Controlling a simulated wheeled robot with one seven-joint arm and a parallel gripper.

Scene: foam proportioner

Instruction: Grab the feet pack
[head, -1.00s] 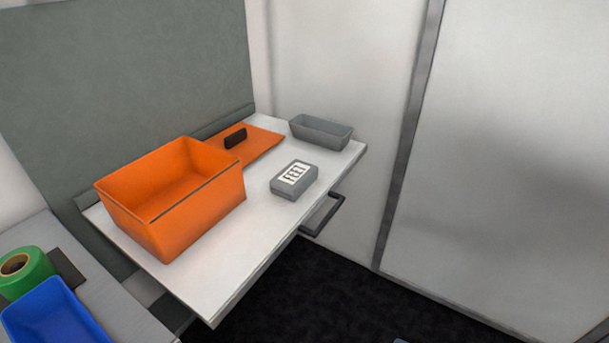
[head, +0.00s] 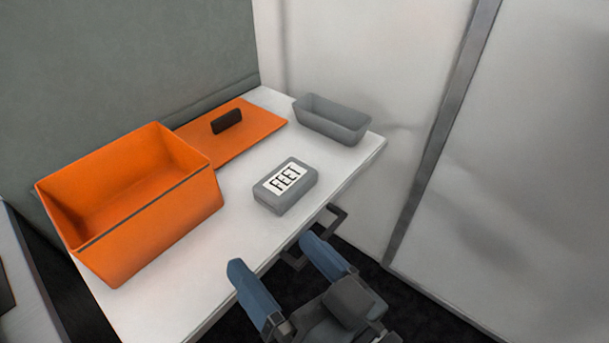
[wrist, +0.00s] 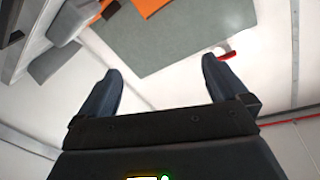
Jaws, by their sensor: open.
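The feet pack (head: 286,187) is a small grey block with a white label reading FEET, lying flat on the white table (head: 240,235) near its front edge. My gripper (head: 285,255) is open and empty, in front of the table edge and nearer to the camera than the pack. The two blue fingers are apart and not touching the pack. In the wrist view my gripper (wrist: 155,80) also shows with its fingers spread. A grey block at the upper left of the wrist view may be the pack, but I cannot tell.
A large open orange bin (head: 150,225) stands left of the pack. Its flat orange lid (head: 255,135) with a black handle lies behind. An empty grey tray (head: 335,125) is at the back right. A dark handle (head: 335,218) juts from the table's front edge.

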